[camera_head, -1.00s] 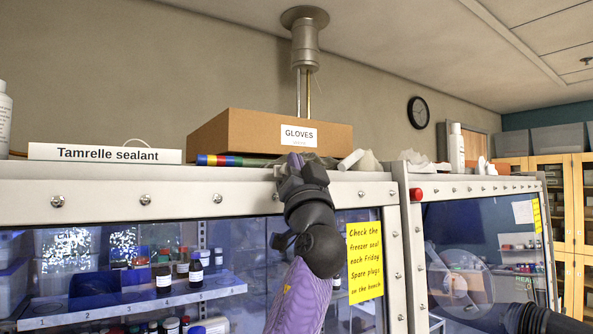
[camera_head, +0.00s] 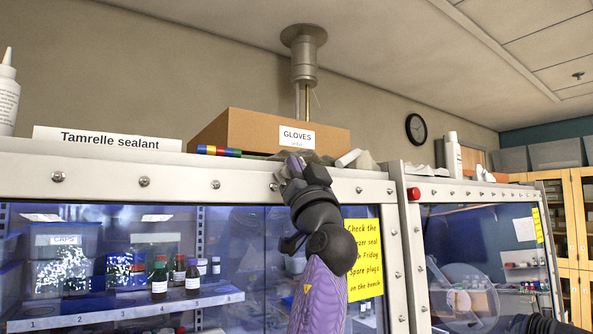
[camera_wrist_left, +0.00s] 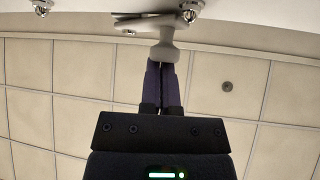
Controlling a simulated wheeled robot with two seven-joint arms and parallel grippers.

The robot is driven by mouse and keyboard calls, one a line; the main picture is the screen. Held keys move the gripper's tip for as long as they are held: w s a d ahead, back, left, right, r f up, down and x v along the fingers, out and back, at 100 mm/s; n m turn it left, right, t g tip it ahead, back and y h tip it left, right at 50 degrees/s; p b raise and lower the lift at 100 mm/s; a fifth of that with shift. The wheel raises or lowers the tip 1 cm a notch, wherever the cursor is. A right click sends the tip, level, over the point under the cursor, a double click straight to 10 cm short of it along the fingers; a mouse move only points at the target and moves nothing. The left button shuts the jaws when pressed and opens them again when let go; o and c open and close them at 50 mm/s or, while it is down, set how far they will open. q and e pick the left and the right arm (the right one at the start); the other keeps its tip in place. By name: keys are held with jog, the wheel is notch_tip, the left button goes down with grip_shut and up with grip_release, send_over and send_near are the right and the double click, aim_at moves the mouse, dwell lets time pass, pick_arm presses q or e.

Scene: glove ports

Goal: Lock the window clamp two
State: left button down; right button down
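My left gripper (camera_head: 291,166) is at the top rail of the glove box window (camera_head: 100,192), below the glove carton. In the left wrist view its two purple fingers (camera_wrist_left: 162,72) are close together on a grey knob-like clamp handle (camera_wrist_left: 165,48). The handle joins a flat metal clamp part (camera_wrist_left: 148,22) at the pale frame. In the head view the gripper hides most of the clamp, and I cannot tell its number or whether it is locked. The right gripper is not visible; only a dark arm part shows at the lower right.
A glove carton (camera_head: 255,133), a sealant sign (camera_head: 108,140) and a white bottle (camera_head: 8,95) stand on top. A yellow note (camera_head: 364,258) is on the glass. A second window (camera_head: 480,250) with a red button (camera_head: 413,193) is at right. Bottles stand inside.

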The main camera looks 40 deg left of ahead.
pick_arm(q)
jog(key=shift+w+d+f, duration=0.1)
jog(key=shift+w+f, duration=0.25)
jog(key=shift+f, duration=0.15)
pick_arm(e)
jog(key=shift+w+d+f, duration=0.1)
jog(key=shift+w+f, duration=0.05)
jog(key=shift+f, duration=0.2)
pick_arm(q)
jog(key=shift+w+f, duration=0.15)
dwell(0.9)
